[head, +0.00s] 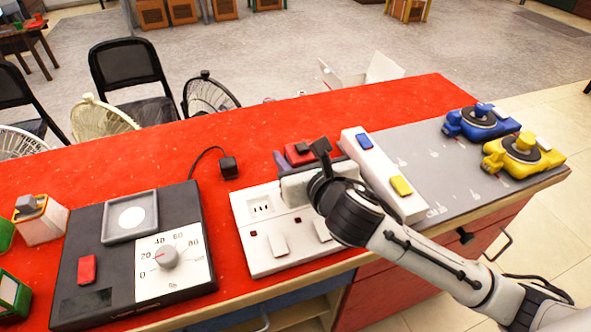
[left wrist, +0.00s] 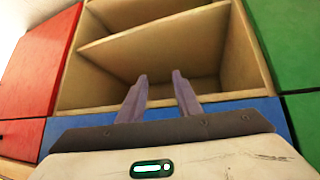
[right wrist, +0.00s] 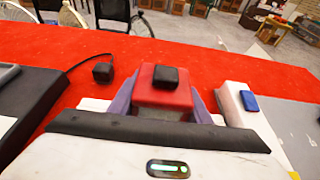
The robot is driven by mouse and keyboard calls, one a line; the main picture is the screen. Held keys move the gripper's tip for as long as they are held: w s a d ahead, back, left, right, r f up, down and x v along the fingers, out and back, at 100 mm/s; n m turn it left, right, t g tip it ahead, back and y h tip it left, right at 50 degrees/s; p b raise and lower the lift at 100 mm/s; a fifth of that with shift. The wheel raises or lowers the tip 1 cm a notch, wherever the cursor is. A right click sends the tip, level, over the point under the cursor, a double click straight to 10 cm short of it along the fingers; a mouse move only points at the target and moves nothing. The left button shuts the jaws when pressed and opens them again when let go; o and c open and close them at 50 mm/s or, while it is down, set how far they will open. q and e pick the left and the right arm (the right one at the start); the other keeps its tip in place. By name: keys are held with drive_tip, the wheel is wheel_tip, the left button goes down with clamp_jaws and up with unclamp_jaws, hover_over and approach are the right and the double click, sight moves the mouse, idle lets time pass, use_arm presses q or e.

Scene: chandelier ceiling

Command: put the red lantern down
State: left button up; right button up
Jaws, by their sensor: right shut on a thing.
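The red lantern (right wrist: 165,92) has a red top with a black knob and a paler body below, and sits between the purple fingers of my right gripper (right wrist: 163,108). In the head view the lantern (head: 298,152) shows behind my right gripper, at the back edge of the white socket panel. My gripper hides its lower part, so I cannot tell whether it touches the surface. My left gripper (left wrist: 160,78) is open and empty, facing a wooden open-shelf compartment (left wrist: 150,55); it is out of the head view.
The white socket panel (head: 262,240) lies at the counter's front. A black dial device (head: 80,270) is left, a white box with blue and yellow buttons (head: 385,180) right. A black plug (head: 229,168) lies behind. Blue (head: 481,124) and yellow (head: 522,157) devices stand on the grey mat (head: 430,155). Red counter behind is clear.

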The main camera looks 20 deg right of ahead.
wheel_tip(320, 180, down, 3)
drive_tip(key=shift+f+b, duration=0.15)
drive_tip(key=shift+b, duration=0.2)
drive_tip(key=o, duration=1.5)
drive_tip(key=shift+f, duration=0.1)
use_arm(q)
drive_tip(key=shift+w+d+r, duration=0.15)
drive_tip(key=shift+w+r, duration=0.05)
drive_tip(key=shift+w, duration=0.4)
drive_tip(key=shift+s, duration=0.1)
use_arm(e)
drive_tip(key=shift+s, duration=0.25)
drive_tip(key=p+v, duration=0.1)
drive_tip(key=v, duration=1)
drive_tip(key=shift+s+r, duration=0.2)
drive_tip(key=shift+s, duration=0.05)
use_arm(q)
drive_tip(key=shift+s+r, duration=0.15)
use_arm(e)
drive_tip(key=shift+s, duration=0.1)
